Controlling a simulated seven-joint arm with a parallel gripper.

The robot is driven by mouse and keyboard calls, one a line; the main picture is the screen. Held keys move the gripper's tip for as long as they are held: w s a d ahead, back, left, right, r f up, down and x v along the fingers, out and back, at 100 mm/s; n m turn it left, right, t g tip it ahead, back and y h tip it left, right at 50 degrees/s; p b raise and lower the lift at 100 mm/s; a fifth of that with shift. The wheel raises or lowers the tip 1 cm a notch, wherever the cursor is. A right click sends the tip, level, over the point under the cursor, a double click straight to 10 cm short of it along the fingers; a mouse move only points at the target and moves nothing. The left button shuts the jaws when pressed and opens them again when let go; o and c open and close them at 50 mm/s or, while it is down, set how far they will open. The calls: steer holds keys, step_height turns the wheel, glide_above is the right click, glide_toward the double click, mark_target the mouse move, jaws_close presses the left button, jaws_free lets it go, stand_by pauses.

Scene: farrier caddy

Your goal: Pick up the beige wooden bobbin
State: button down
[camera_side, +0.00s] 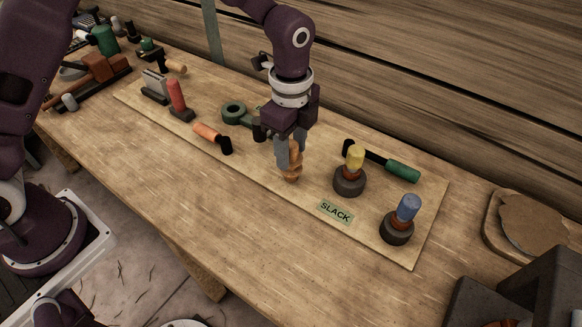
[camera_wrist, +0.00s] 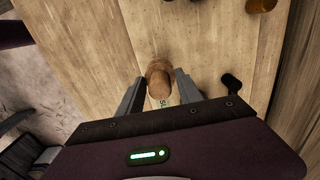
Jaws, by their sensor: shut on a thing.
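The beige wooden bobbin (camera_side: 292,172) stands on the light wooden board (camera_side: 270,178), left of the yellow-topped piece. My gripper (camera_side: 290,150) points down over it, and its grey fingers are shut on the bobbin's upper part. In the wrist view the bobbin (camera_wrist: 160,80) lies between the two fingers (camera_wrist: 158,90), its round top facing the camera. The fingers hide part of the bobbin in the side view. I cannot tell whether its base touches the board.
A yellow-topped piece (camera_side: 354,160) and a blue-topped piece (camera_side: 407,210) in dark round bases stand to the right. A green-handled tool (camera_side: 400,172) lies behind them. An orange-handled tool (camera_side: 207,134) and a green ring tool (camera_side: 234,112) lie left. The SLACK label (camera_side: 335,211) is in front.

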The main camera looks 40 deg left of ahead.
steer(key=shift+r, duration=3.1)
